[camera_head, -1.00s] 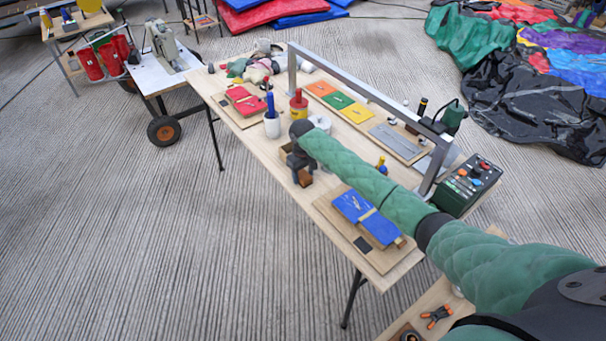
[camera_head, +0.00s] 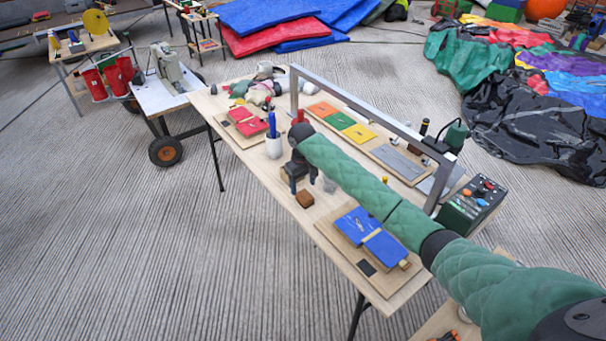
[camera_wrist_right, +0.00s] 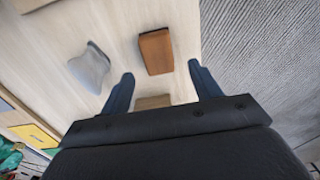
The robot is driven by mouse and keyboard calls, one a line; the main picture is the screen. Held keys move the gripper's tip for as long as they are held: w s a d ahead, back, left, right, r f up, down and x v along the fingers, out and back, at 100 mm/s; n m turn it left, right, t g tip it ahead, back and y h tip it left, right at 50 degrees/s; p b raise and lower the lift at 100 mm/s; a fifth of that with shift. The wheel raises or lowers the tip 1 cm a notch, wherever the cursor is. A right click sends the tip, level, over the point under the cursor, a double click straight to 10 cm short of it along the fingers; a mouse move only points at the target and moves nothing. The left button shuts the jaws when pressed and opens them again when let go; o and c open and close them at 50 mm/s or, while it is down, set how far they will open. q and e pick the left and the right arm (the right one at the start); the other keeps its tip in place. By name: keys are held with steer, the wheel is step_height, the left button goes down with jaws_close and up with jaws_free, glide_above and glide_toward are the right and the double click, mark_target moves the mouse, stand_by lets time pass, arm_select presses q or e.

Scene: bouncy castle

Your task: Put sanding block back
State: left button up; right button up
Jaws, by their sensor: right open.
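A small brown block (camera_head: 304,199), likely the sanding block, lies on the wooden table near its front edge. In the right wrist view a brown block (camera_wrist_right: 156,52) lies flat just beyond my fingertips. A second, paler block (camera_wrist_right: 152,102) shows between the fingers, partly hidden by the gripper body. My right gripper (camera_head: 300,181) is above the table, just behind the brown block, apart from it. In the wrist view this gripper (camera_wrist_right: 160,72) has its fingers spread with nothing gripped. My left gripper is out of view.
A board with blue pads (camera_head: 362,226) lies to the right of the block. A grey metal frame (camera_head: 370,105) arches over the table behind my arm. A grey object (camera_wrist_right: 90,68) stands close to my left fingertip.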

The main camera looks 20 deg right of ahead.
mark_target(303, 193)
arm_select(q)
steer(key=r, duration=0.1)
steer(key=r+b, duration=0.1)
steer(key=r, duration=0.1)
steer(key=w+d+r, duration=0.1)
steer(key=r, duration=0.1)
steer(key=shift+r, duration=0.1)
arm_select(e)
step_height(303, 193, up, 6)
steer(key=shift+w+r, duration=0.15)
steer(key=shift+r, duration=0.05)
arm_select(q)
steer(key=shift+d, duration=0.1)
arm_select(e)
steer(key=shift+f, duration=0.1)
